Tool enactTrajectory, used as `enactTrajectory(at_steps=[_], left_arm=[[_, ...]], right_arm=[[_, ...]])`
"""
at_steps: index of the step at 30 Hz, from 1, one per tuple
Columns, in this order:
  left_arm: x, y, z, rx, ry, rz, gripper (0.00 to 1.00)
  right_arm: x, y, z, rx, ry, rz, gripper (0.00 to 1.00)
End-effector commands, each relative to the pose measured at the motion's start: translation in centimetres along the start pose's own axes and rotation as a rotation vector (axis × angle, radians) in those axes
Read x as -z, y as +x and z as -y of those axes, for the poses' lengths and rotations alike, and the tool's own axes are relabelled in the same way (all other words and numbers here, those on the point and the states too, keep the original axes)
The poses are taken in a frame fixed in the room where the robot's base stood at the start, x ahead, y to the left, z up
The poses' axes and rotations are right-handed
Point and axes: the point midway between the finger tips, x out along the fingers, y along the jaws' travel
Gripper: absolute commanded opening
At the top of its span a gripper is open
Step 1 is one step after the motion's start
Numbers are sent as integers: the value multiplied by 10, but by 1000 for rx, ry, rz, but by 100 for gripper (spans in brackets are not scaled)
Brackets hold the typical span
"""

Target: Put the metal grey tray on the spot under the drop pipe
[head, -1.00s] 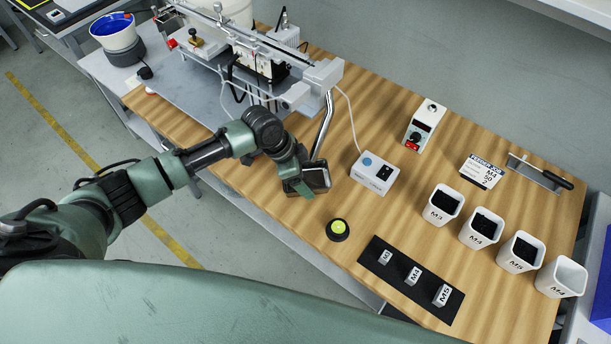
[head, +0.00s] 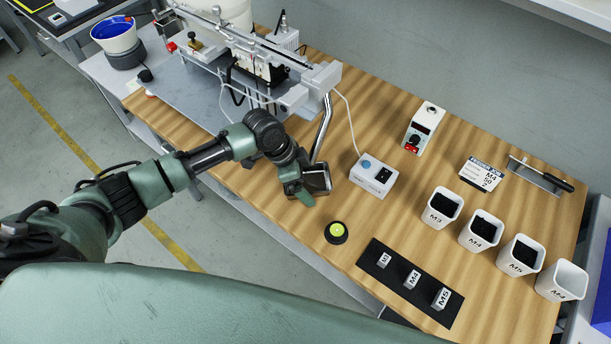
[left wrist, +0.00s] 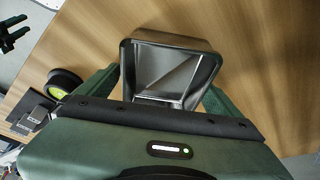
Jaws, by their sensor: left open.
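The metal grey tray (head: 318,179) stands on the wooden table near its front edge, close to the lower end of the silver drop pipe (head: 324,128). In the left wrist view, the tray (left wrist: 170,68) is an open, empty box between the fingers of my left gripper (left wrist: 165,90). My left gripper (head: 301,186) is open around the tray in the head view and hides part of it. The spot under the pipe is not clearly visible. A dark green shape at the left wrist view's upper left edge looks like my right gripper (left wrist: 14,36); its jaws are unclear.
A black button with a yellow-green top (head: 336,232) and a black mat (head: 376,253) with labelled blocks lie to the right. A white switch box (head: 373,177) stands behind the tray. Several white bins, including M3 (head: 442,206), stand farther right. The gantry machine (head: 250,55) fills the back left.

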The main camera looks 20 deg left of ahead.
Motion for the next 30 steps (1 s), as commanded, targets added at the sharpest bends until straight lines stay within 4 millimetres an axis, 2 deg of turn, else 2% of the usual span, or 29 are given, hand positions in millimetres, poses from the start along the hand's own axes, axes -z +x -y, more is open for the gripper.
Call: enactTrajectory(at_steps=[9,15,21,30], left_arm=[[0,-72,2,7,2,-4,100],[1,-106,2,7,0,-6,100],[1,-120,2,6,1,-7,100],[2,-121,2,7,0,-8,100]], right_arm=[[2,3,0,0,0,-2,36],[1,4,0,0,-1,-1,36],[1,4,0,1,-1,-1,36],[0,4,2,2,-2,-1,36]])
